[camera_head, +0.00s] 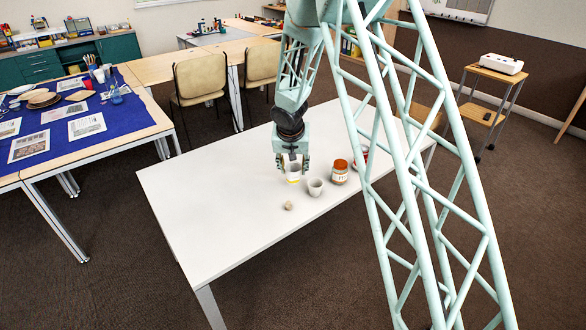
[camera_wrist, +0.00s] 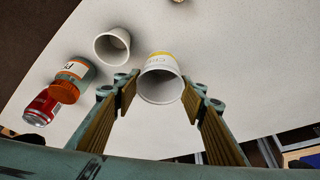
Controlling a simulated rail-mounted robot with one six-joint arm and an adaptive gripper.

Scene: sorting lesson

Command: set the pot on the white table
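A white pot with a yellow band (camera_head: 293,171) is between the fingers of my gripper (camera_head: 292,163), over the white table (camera_head: 215,205). In the wrist view the pot (camera_wrist: 160,80) has its open mouth toward the camera, and the two finger pads (camera_wrist: 160,95) meet its sides near the rim. My gripper looks shut on it. The pot looks upright. I cannot tell whether its base touches the tabletop.
Beside the pot stand a pale grey cup (camera_head: 316,187), a jar with an orange-brown lid (camera_head: 340,173) and a red can (camera_head: 361,157), partly hidden by my frame. A small beige lump (camera_head: 288,205) lies in front. The table's left part is clear.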

